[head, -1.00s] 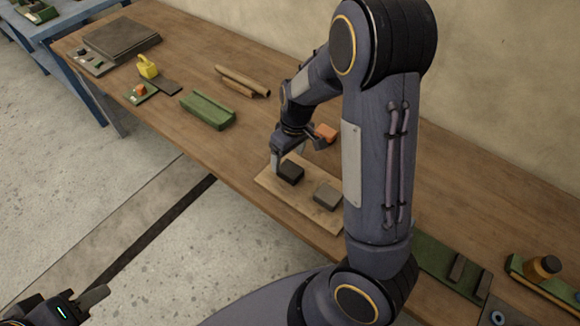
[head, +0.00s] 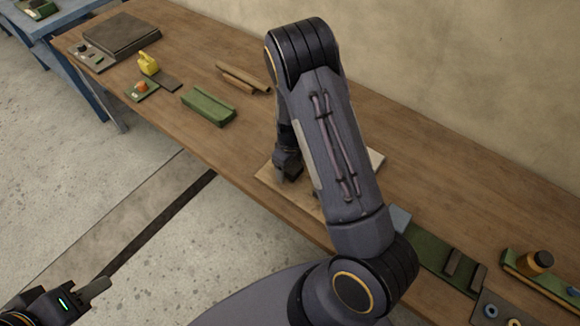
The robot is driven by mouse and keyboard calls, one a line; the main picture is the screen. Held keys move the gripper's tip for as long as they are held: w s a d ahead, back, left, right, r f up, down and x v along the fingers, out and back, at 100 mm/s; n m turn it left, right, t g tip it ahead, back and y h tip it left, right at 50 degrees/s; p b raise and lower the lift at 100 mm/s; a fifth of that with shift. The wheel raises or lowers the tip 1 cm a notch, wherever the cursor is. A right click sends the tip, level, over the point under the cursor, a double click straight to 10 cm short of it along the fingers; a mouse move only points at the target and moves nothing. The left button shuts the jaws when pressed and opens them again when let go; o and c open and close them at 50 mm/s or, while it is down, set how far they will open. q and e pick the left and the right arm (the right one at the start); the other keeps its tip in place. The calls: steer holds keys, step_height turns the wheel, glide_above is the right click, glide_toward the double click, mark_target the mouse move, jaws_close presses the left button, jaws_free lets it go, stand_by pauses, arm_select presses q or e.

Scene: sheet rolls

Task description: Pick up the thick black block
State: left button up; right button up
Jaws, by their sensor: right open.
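The light wooden board (head: 268,178) lies on the bench and is partly covered by my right arm. My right gripper (head: 287,174) is open and points down at the board's left part. The thick black block cannot be made out now; the gripper and forearm cover the place where it lay. My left gripper (head: 94,291) is at the lower left, away from the bench over the floor. I cannot tell whether its fingers are open or shut.
A green block (head: 208,106) and brown rolls (head: 243,79) lie left of the board. A yellow item (head: 147,64) and a dark slab (head: 122,36) are farther left.

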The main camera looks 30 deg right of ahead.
steer(key=c, duration=1.1)
steer(key=shift+r, duration=0.15)
steer(key=shift+r, duration=0.25)
step_height(320, 180, up, 3)
steer(key=shift+a+f+b, duration=0.1)
steer(key=shift+f+b, duration=0.05)
steer(key=shift+b, duration=0.5)
steer(key=s+a+r, duration=0.7)
steer(key=s+r, duration=0.3)
steer(key=s, duration=0.2)
steer(key=w+f+m, duration=0.1)
steer(key=w, duration=0.2)
steer(key=w+f+m, duration=0.1)
steer(key=w+m, duration=0.1)
steer(key=w, duration=0.2)
steer(key=w+f+m, duration=0.1)
steer(key=w+f, duration=0.1)
steer(key=w, duration=0.2)
steer(key=shift+a+f, duration=0.1)
steer(key=shift+a, duration=0.2)
